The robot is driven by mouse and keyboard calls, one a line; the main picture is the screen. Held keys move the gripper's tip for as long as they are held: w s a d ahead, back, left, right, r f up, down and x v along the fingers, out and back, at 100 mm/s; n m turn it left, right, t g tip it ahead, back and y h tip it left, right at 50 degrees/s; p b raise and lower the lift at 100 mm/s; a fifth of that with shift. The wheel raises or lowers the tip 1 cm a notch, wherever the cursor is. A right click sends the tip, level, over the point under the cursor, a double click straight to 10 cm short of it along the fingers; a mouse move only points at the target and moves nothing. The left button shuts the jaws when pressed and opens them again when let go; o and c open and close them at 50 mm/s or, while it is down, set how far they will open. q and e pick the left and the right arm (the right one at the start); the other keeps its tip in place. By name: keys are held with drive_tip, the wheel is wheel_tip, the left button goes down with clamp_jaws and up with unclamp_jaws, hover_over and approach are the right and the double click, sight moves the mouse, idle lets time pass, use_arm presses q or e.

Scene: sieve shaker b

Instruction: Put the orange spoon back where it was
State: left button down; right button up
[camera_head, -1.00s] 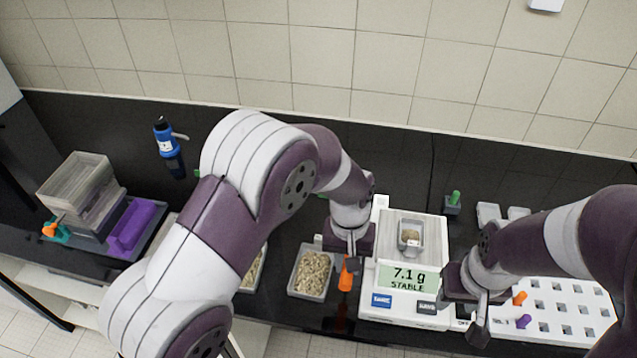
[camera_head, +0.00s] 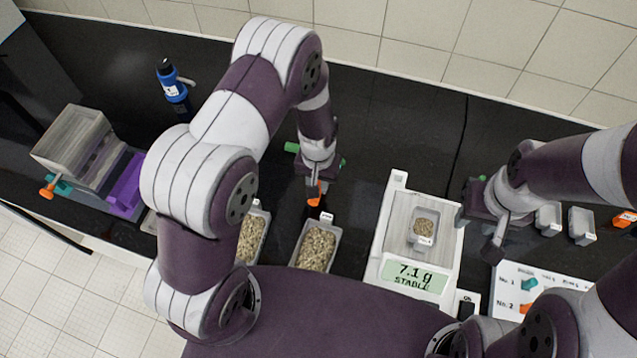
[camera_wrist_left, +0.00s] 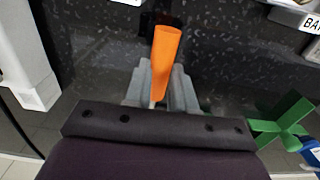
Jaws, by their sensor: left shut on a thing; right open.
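The orange spoon (camera_head: 315,197) is in my left gripper (camera_head: 314,182), which is shut on it. The gripper is just behind a tray of tan grains (camera_head: 318,248), above the dark bench. In the left wrist view the spoon's orange handle (camera_wrist_left: 166,55) stands up between the fingers (camera_wrist_left: 160,92); its other end is hidden. A green piece (camera_head: 291,147) shows just left of the left wrist, and a green cross-shaped piece (camera_wrist_left: 284,124) shows in the wrist view. My right gripper (camera_head: 490,228) is open and empty, right of the scale.
The scale (camera_head: 450,250) reads 7.1 g, stable, with a small dish of grains (camera_head: 424,228) on it. Another grain tray (camera_head: 252,238) is left of the first. A blue bottle (camera_head: 172,88), stacked boxes (camera_head: 75,138) and a purple holder (camera_head: 127,188) stand left. The back middle bench is clear.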

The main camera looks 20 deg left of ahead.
use_arm(q)
drive_tip(key=shift+s+d+f+p, duration=0.1)
drive_tip(key=shift+s+f+p, duration=0.1)
drive_tip(key=shift+f, duration=0.45)
drive_tip(key=shift+s+f+p, duration=0.15)
drive_tip(key=shift+f+p, duration=0.05)
drive_tip(key=shift+f, duration=0.6)
drive_tip(key=shift+w+f, duration=0.15)
drive_tip(key=shift+f, duration=0.1)
drive_tip(key=c, duration=0.9)
unclamp_jaws()
drive_tip(key=shift+r, duration=0.1)
drive_tip(key=shift+c, duration=0.2)
use_arm(e)
drive_tip(key=shift+s+r, duration=0.3)
drive_tip(key=shift+r, duration=0.3)
